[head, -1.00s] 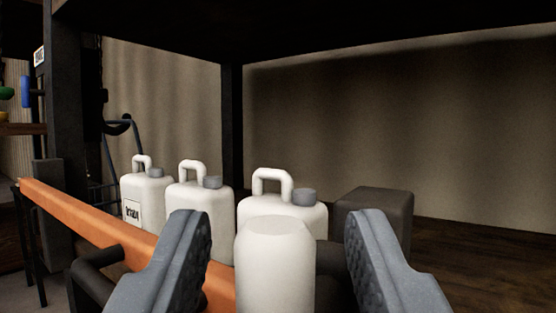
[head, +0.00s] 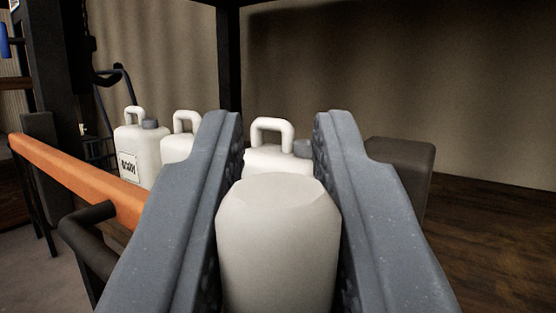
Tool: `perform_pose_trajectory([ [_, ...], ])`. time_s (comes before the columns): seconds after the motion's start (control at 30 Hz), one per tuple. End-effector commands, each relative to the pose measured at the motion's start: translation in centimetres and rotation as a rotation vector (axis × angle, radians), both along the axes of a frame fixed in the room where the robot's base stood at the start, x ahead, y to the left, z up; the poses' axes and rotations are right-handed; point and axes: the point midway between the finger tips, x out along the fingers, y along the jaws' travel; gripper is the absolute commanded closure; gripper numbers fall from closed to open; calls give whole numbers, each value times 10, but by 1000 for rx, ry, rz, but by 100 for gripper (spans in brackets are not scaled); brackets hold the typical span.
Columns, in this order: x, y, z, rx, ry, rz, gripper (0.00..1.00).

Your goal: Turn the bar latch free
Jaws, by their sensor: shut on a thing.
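My gripper (head: 279,125) fills the front of the head view, its two grey fingers on either side of a pale, rounded knob-like piece (head: 279,245) with bevelled top edges. The fingers are shut on this piece. Its lower part runs out of the picture, and I cannot tell whether it belongs to the bar latch. An orange bar (head: 80,177) runs from the far left toward the middle and goes behind my left finger. A dark bent handle (head: 75,232) sticks out in front of the bar. No other part is plainly a latch.
White jugs with loop handles stand behind the bar: one with a label (head: 135,150), one (head: 178,148) partly behind my left finger, one (head: 268,158) between the fingers. A dark box (head: 405,165) stands right, on a wooden surface (head: 490,230). A dark post (head: 229,60) rises behind.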

Motion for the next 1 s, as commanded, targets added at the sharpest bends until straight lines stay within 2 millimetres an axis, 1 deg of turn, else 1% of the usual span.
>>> perform_pose_trajectory([
  [0.17,1,1,0,-32,22,5,100],
  [0.37,3,3,1,-123,82,5,100],
  [0.67,7,10,-2,-345,230,4,100],
  [1.0,11,15,-10,-614,414,4,100],
])
